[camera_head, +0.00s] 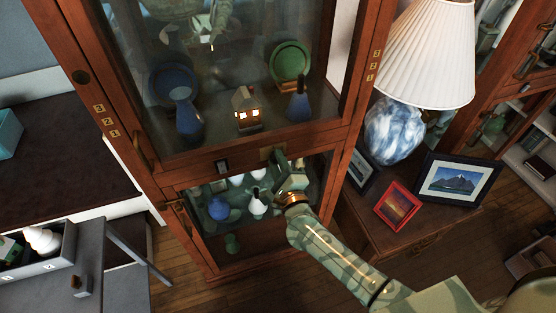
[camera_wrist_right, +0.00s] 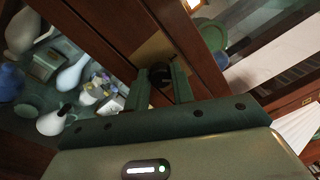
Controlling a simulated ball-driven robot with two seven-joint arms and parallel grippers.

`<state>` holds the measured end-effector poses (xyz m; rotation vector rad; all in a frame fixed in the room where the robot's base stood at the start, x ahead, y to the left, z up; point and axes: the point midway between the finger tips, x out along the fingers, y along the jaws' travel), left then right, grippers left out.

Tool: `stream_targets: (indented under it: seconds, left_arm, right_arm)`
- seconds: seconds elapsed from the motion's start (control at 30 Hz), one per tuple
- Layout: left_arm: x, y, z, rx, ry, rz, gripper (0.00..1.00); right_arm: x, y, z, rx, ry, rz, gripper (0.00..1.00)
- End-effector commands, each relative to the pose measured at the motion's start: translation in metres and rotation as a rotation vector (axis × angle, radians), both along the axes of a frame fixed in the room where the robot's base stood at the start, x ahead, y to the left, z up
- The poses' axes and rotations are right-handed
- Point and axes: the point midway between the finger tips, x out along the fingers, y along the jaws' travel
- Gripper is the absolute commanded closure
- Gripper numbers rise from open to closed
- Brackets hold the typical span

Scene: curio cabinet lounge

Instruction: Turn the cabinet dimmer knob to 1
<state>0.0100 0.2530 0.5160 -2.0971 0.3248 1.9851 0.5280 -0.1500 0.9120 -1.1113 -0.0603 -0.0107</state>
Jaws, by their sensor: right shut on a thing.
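The wooden curio cabinet (camera_head: 225,155) stands in the middle of the head view, tilted in the picture. A brass plate (camera_head: 266,153) sits on its rail between the upper and lower glass. It also shows in the right wrist view (camera_wrist_right: 154,47), with the dark dimmer knob (camera_wrist_right: 160,74) in front of it. My right gripper (camera_wrist_right: 163,84) has its two fingers on either side of the knob and is shut on it. In the head view my right gripper (camera_head: 281,163) hides the knob, so its setting cannot be read. My left gripper is not in view.
A small dark switch (camera_head: 222,167) is on the rail, left of the plate. A lamp (camera_head: 395,128) and picture frames (camera_head: 458,180) stand right of the cabinet, near my right arm. A grey table (camera_head: 60,283) with a tray is at the lower left.

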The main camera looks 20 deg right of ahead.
Motion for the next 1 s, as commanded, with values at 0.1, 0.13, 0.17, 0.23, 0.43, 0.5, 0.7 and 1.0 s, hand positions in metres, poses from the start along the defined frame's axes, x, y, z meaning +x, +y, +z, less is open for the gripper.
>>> stream_targets:
  seconds: [0.1, 0.13, 0.17, 0.23, 0.43, 0.5, 0.7, 1.0]
  left_arm:
    - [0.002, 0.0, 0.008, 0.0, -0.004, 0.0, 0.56]
    - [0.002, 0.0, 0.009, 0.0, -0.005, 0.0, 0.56]
    - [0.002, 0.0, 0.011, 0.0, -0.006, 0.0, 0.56]
    - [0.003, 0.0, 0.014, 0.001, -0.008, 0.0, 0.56]
    - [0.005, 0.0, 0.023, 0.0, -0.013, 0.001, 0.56]
    - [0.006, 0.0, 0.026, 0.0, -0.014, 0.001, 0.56]
    - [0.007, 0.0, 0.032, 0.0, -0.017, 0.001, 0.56]
    - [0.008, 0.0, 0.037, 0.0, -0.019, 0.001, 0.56]
  right_arm:
    - [0.0, 0.0, 0.002, -0.109, -0.002, 0.001, 0.98]
    - [0.0, 0.0, 0.002, -0.137, -0.002, 0.001, 0.98]
    - [0.0, 0.0, 0.001, -0.166, -0.004, 0.001, 0.98]
    - [0.0, 0.0, 0.001, -0.232, -0.006, 0.001, 0.98]
    - [0.0, 0.0, 0.001, -0.415, -0.012, 0.0, 0.98]
    - [0.0, 0.0, 0.001, -0.474, -0.014, 0.0, 0.98]
    - [0.0, 0.0, 0.0, -0.614, -0.019, 0.001, 0.98]
    - [0.0, -0.001, -0.001, -0.739, -0.023, 0.001, 0.98]
